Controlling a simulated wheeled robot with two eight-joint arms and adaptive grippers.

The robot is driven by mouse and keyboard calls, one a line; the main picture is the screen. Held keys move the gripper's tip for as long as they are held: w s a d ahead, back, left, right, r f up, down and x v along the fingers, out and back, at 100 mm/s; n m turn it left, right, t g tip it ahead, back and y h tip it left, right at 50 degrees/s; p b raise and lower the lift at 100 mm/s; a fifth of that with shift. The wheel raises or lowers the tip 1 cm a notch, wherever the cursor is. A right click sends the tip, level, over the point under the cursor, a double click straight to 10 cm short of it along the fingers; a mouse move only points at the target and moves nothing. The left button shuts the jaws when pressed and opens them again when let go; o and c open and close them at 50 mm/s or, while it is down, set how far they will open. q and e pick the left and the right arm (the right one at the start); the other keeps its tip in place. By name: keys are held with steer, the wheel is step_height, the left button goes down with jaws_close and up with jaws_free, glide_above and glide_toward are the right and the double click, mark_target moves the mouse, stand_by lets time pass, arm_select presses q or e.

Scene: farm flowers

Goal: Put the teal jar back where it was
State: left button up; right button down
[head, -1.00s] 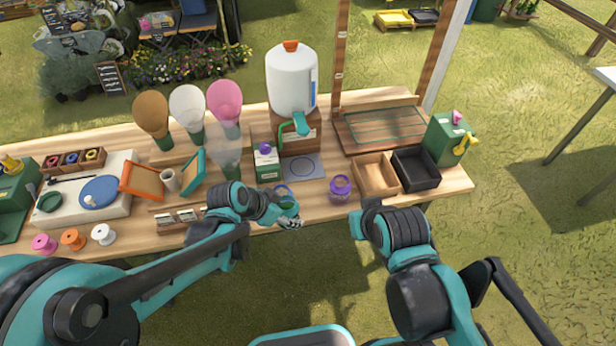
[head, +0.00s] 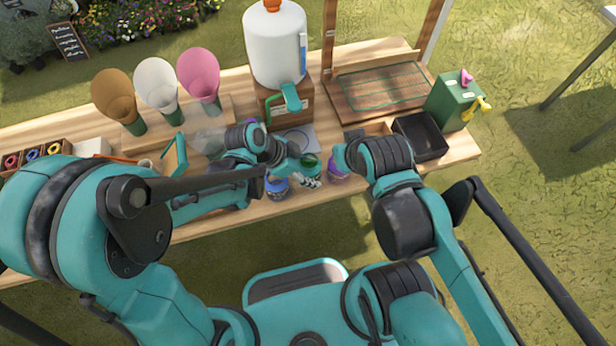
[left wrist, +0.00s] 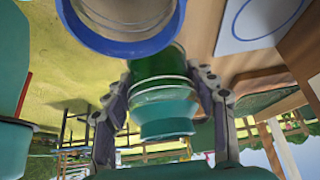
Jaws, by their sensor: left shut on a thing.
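The teal jar (head: 311,164) is in my left gripper (head: 308,178), near the table's front edge in the head view. In the left wrist view the jar (left wrist: 162,105) stands out as green and teal glass between the two fingers of the gripper (left wrist: 165,110), which are shut on it. A blue-rimmed jar (head: 277,188) is just left of the gripper, and its rim (left wrist: 128,50) is close by in the left wrist view. A purple jar (head: 338,170) is just right of it. I cannot tell whether the teal jar touches the table. My right gripper is hidden.
Behind stands a large white dispenser (head: 275,48) with a teal tap (head: 291,98). A white pad with a circle (head: 305,137) lies below it. A black tray (head: 421,136) and a green box (head: 453,100) are at right. My right arm is close to the purple jar.

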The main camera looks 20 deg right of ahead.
arm_select(q)
step_height(320, 180, down, 4)
steer(key=shift+r+b, duration=0.1)
steer(key=shift+b, duration=0.7)
steer(key=shift+r, duration=0.1)
steer(key=o, duration=1.4)
steer(key=shift+o, duration=0.2)
